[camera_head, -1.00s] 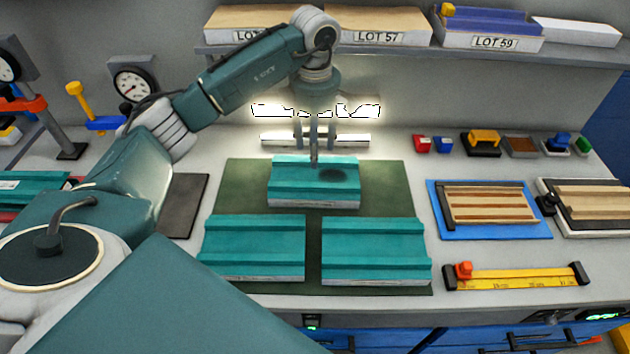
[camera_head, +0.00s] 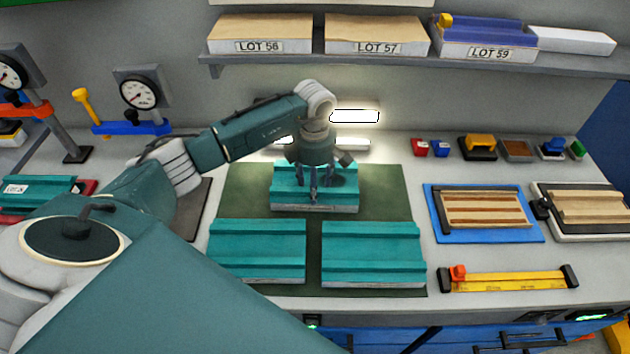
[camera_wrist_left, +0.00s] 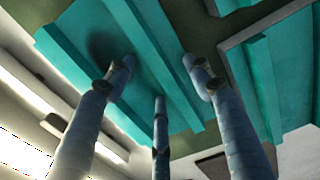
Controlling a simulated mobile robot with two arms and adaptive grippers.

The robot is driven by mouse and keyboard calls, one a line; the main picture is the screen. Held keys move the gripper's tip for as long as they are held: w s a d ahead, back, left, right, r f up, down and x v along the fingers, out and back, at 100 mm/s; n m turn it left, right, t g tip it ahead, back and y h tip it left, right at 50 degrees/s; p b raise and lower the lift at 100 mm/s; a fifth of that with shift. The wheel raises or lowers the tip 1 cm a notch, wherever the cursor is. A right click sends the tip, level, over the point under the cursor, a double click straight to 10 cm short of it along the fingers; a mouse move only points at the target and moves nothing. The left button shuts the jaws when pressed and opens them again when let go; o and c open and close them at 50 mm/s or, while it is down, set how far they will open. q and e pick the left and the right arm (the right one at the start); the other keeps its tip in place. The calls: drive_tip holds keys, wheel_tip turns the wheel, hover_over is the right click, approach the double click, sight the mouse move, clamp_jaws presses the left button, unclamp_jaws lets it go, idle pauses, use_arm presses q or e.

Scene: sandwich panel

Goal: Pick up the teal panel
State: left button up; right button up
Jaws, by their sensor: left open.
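Three teal panels lie on a dark green mat (camera_head: 390,180). The back one (camera_head: 340,197) is under my left gripper (camera_head: 314,192); the front left panel (camera_head: 258,250) and front right panel (camera_head: 372,252) lie side by side nearer the bench edge. My left gripper is open and points down over the back panel. In the left wrist view its fingers (camera_wrist_left: 160,90) are spread over that panel (camera_wrist_left: 100,50), and nothing is gripped. I cannot tell whether the fingertips touch the panel. Another panel (camera_wrist_left: 275,80) shows at the right there. My right gripper is not in view.
A blue tray (camera_head: 536,236) with a wooden-slatted panel and a yellow ruler (camera_head: 510,280) are at the right. A shelf (camera_head: 590,69) with lot boxes hangs above the back. Gauges (camera_head: 138,92) stand at the left.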

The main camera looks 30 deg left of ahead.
use_arm(q)
drive_tip(key=c, duration=1.3)
clamp_jaws()
drive_tip(key=shift+w, duration=0.1)
